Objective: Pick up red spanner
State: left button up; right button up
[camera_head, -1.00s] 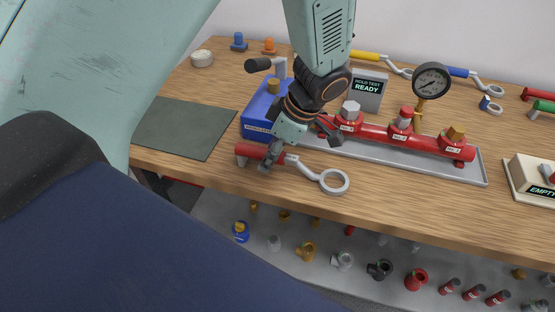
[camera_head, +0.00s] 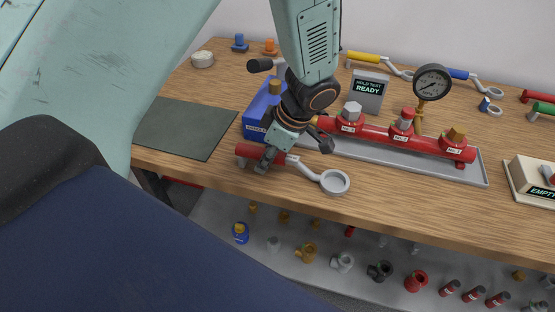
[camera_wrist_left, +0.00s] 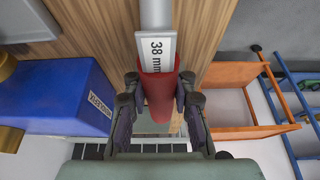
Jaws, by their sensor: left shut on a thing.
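The red spanner lies along the bench's front edge in the head view, with a red handle (camera_head: 246,151) and a grey ring end (camera_head: 335,182). In the left wrist view its red handle (camera_wrist_left: 160,92) runs between the fingers, and its grey shank carries a "38 mm" label. My left gripper (camera_wrist_left: 160,103) has one finger on each side of the handle and is shut on it. In the head view the gripper (camera_head: 285,155) partly covers the handle. I cannot tell whether the spanner is clear of the bench top. My right gripper is not in view.
A blue box (camera_head: 257,119) stands close behind the handle. A red manifold (camera_head: 380,133) with capped valves and a gauge (camera_head: 433,81) sits on a grey tray (camera_head: 480,176). A dark mat (camera_head: 185,128) lies left. A shelf below holds several fittings.

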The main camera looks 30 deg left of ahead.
pick_arm(q)
jog(key=shift+d, duration=0.15)
grip_shut()
jog(key=shift+r, duration=0.3)
notch_tip(320, 180, up, 28)
jog(key=p, duration=0.3)
jog(key=shift+f, duration=0.25)
jog(key=shift+p, duration=0.3)
notch_tip(320, 180, up, 4)
jog(key=p, duration=0.4)
dwell(0.5)
